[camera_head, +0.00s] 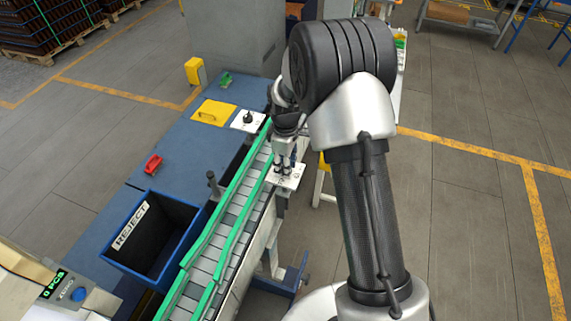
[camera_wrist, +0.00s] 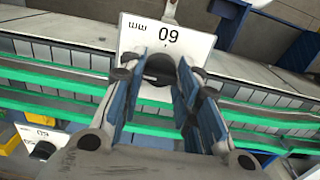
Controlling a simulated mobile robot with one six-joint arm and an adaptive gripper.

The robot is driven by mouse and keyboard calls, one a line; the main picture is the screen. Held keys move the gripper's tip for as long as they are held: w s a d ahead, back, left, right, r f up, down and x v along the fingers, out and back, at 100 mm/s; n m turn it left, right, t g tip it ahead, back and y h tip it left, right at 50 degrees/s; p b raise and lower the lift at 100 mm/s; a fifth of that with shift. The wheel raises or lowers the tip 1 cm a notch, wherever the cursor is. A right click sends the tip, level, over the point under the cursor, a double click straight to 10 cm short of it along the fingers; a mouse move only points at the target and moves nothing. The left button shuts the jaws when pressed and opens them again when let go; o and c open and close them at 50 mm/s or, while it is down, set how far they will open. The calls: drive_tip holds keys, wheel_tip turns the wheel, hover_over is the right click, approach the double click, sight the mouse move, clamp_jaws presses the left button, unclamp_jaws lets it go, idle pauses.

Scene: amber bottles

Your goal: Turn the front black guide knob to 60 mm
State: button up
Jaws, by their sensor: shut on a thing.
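The front black guide knob (camera_wrist: 160,68) sits on a white plate (camera_wrist: 197,44) whose printed "60 mm" reads upside down in the wrist view. My gripper (camera_wrist: 162,80) is shut on this knob, with a blue-grey finger on each side of it. The fingers hide much of the knob, so its pointer cannot be read. In the head view the white plate (camera_head: 291,183) is on the right side of the conveyor, and my gripper (camera_head: 284,160) reaches down to it. The knob is mostly hidden there.
A second black knob (camera_head: 248,117) stands on a white plate across the conveyor. Green guide rails (camera_head: 236,205) run along the belt beside my gripper.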

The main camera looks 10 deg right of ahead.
drive_tip(key=shift+c, duration=1.1)
drive_tip(key=shift+m, duration=0.3)
drive_tip(key=m+b, duration=0.1)
drive_tip(key=m, duration=0.2)
drive_tip(key=shift+m, duration=0.4)
drive_tip(key=m+b, duration=0.1)
drive_tip(key=m, duration=0.3)
drive_tip(key=shift+m, duration=0.3)
drive_tip(key=m, duration=0.4)
drive_tip(key=shift+b, duration=0.3)
drive_tip(key=shift+m, duration=2.4)
